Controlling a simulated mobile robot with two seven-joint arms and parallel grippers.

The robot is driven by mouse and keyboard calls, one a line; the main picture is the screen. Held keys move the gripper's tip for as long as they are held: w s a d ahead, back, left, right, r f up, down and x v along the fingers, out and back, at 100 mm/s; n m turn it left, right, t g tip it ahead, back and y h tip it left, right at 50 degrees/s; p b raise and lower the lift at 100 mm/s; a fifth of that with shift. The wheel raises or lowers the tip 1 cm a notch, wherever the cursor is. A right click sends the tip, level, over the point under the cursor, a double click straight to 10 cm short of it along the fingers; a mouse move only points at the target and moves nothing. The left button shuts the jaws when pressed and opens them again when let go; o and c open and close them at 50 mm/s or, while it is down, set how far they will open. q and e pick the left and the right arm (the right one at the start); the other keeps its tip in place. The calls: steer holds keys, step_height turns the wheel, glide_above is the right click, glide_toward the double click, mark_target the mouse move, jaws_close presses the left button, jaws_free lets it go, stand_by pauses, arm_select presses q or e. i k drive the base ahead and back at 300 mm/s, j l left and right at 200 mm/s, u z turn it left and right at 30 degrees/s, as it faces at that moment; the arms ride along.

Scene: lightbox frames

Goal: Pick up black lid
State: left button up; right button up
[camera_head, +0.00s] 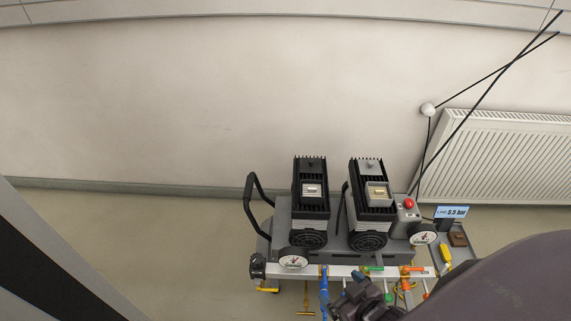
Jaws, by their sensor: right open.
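I cannot make out a black lid for certain in the head view. A grey cart (284,212) carries two black finned units, a left one (311,190) and a right one (371,185). A small black round part (257,266) sits at the left end of the cart's front rail. My right gripper (362,292) is dark and in front of the rail at the bottom, below the right unit. It is open, with nothing visible in it. My arm hides the cart's lower right. My left gripper is not in view.
Pressure gauges (293,261) and coloured valve handles (373,268) line the front rail. A red button (409,203) and a display (452,211) are at the right. A radiator (500,160) hangs on the wall behind. The floor (150,235) left of the cart is clear.

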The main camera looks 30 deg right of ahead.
mark_target(309, 165)
steer(key=j, duration=0.15)
steer(key=k+j+u, duration=0.15)
steer(key=u, duration=0.65)
steer(key=z, duration=0.45)
steer(key=k+j+z, duration=0.1)
steer(key=z, duration=0.4)
steer(key=k+z, duration=0.1)
steer(key=z, duration=0.8)
steer(key=i, duration=0.45)
